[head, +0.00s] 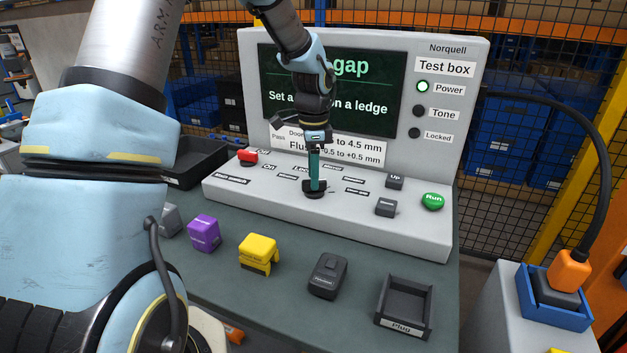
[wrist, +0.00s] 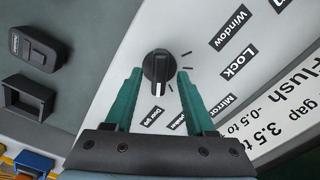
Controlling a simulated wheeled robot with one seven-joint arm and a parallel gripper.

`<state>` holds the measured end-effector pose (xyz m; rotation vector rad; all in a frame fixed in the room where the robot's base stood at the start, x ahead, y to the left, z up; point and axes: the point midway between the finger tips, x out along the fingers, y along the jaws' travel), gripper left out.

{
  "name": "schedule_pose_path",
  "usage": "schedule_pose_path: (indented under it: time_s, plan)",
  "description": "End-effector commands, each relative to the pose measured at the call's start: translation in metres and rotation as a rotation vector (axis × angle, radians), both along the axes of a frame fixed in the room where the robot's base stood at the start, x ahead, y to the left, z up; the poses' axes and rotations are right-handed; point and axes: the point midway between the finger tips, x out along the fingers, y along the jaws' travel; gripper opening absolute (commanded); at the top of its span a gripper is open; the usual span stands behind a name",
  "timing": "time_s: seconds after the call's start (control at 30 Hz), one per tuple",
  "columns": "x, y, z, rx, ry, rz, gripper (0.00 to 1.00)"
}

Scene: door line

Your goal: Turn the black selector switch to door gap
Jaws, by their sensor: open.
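The black selector switch (head: 314,191) is on the sloping front panel of the grey test box (head: 420,215). In the wrist view, the switch (wrist: 157,66) has a white pointer line aimed down the picture, toward the label that seems to read "Door ga..." (wrist: 152,117). I cannot tell if it lines up exactly. Labels "Window", "Lock" and "Mirror" fan out to the right. My gripper (wrist: 159,73) is open, with one green finger on each side of the knob. Whether the fingers touch it is unclear. In the head view my gripper (head: 314,176) points down at the switch.
A red button (head: 248,156), a dark "Up" button (head: 395,182) and a green "Run" button (head: 433,201) share the panel. A purple block (head: 204,232), a yellow block (head: 259,252), a dark device (head: 328,276) and a "Plug" tray (head: 405,304) stand in front.

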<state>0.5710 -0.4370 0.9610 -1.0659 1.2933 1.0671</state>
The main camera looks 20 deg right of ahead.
Motion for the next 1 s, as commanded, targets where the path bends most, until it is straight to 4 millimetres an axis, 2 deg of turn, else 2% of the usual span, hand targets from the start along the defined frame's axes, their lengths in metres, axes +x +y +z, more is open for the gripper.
schedule_pose_path:
  time_s: [0.2, 0.43, 0.6, 1.0]
  plan:
    - [0.001, -0.001, 0.043, -0.004, -0.005, 0.001, 0.55]
    - [0.0, -0.001, 0.079, -0.003, -0.003, 0.0, 0.55]
    - [0.0, -0.001, 0.089, -0.002, -0.002, -0.001, 0.55]
    - [0.0, 0.0, 0.09, -0.001, -0.001, 0.001, 0.55]
